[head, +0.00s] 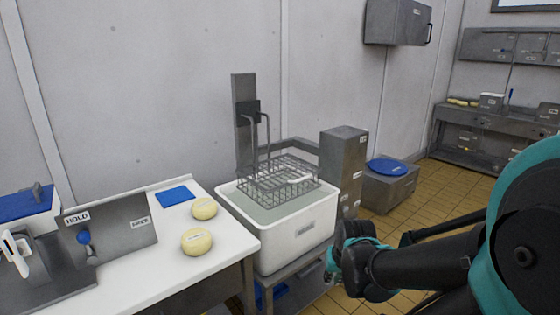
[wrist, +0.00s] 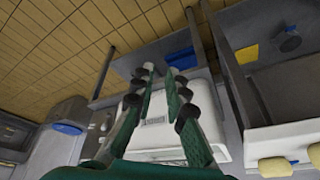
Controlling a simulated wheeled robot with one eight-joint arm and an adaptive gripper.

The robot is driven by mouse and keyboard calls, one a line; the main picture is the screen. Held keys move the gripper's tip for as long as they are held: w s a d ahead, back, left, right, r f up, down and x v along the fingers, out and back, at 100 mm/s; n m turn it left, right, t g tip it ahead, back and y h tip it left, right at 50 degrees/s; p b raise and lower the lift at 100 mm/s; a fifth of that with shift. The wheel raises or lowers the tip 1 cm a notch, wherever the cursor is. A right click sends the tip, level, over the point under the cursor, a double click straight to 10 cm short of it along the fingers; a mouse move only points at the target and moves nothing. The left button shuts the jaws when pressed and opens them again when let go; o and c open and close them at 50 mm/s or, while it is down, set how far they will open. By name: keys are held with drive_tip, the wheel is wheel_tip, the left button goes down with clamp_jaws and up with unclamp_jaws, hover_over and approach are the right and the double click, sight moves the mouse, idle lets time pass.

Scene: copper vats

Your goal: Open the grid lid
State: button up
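A wire grid (head: 262,182) with a basket-like frame sits over a white tub (head: 300,240) holding pale liquid. Thin bars rise from it to a dark bracket on a grey upright post (head: 243,125) behind. Whether its top grid is a separate lid is hard to tell. My arm comes in from the right in the head view, its end low and to the right of the tub. In the wrist view my gripper (wrist: 159,72) has its two fingers apart with nothing held between them. The tub (wrist: 165,140) shows behind the fingers; I cannot make out the grid there.
A white counter (head: 150,255) with two pale cheeses (head: 197,241) and a blue pad (head: 175,195) stands left of the tub. A grey cabinet (head: 342,165) and a box with a blue round lid (head: 388,167) stand to the right. Tiled floor is open farther right.

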drive_tip(key=w+r+m, duration=0.1)
drive_tip(key=w+m, duration=0.1)
drive_tip(key=w, duration=0.1)
drive_tip(key=w+a+r+m+y, duration=0.1)
drive_tip(key=w+m, duration=0.1)
drive_tip(key=m, duration=0.1)
drive_tip(key=w+a+r+m+y, duration=0.1)
drive_tip(key=w+m, duration=0.1)
drive_tip(key=w, duration=0.1)
drive_tip(key=shift+w+r+m+t, duration=0.25)
drive_tip(key=shift+w+m+t, duration=0.05)
drive_tip(key=shift+m+t, duration=0.1)
clamp_jaws()
drive_tip(key=w+d+r+m+t+y, duration=0.2)
drive_tip(key=w+r+m, duration=0.2)
drive_tip(key=w+m, duration=0.65)
drive_tip(key=w+d+r+m+t+y, duration=0.3)
drive_tip(key=w+r+m, duration=0.2)
drive_tip(key=w+m, duration=0.55)
drive_tip(key=w+a+f, duration=0.1)
drive_tip(key=w+a, duration=0.4)
drive_tip(key=w, duration=0.3)
drive_tip(key=shift+w+a+f+n, duration=0.2)
drive_tip(key=shift+a+f+n, duration=0.05)
drive_tip(key=shift+a+n, duration=0.15)
drive_tip(key=shift+r+g, duration=0.15)
drive_tip(key=shift+g, duration=0.15)
